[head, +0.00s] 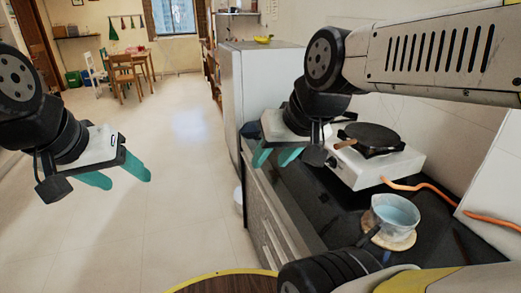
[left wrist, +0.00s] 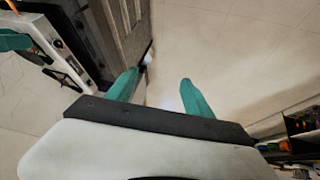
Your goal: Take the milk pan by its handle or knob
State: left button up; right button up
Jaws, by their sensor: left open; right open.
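The milk pan (head: 394,213) is a small light-blue pan on the counter at the lower right of the head view. It sits on a round wooden board (head: 402,243). Its handle appears to point toward the lower left, partly hidden near my arm. My left gripper (head: 127,181) is open and empty over the floor, far left of the pan. Its two teal fingers also show apart in the left wrist view (left wrist: 158,86). My right gripper (head: 272,161) is open and empty near the counter's front edge, left of and beyond the pan.
A white stove (head: 383,168) with a dark flat pan (head: 370,137) stands behind the milk pan. An orange hose (head: 430,188) runs right of it. A fridge (head: 262,85) stands further back. A yellow-rimmed round top (head: 225,284) is at the bottom. The floor at left is clear.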

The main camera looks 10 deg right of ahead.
aim_at(393, 218)
jog(key=z, duration=1.95)
jog(key=j+z, duration=0.2)
jog(key=z, duration=0.2)
jog(key=k+j+z, duration=0.1)
jog(key=z, duration=0.35)
jog(key=k+j+z, duration=0.3)
jog(key=k+j, duration=0.2)
jog(key=k+j+z, duration=0.3)
jog(key=k+j, duration=0.45)
jog(key=j, duration=0.2)
jog(key=k+j, duration=0.2)
jog(key=j, duration=0.15)
jog(key=i+j, duration=0.1)
jog(key=i+z, duration=0.05)
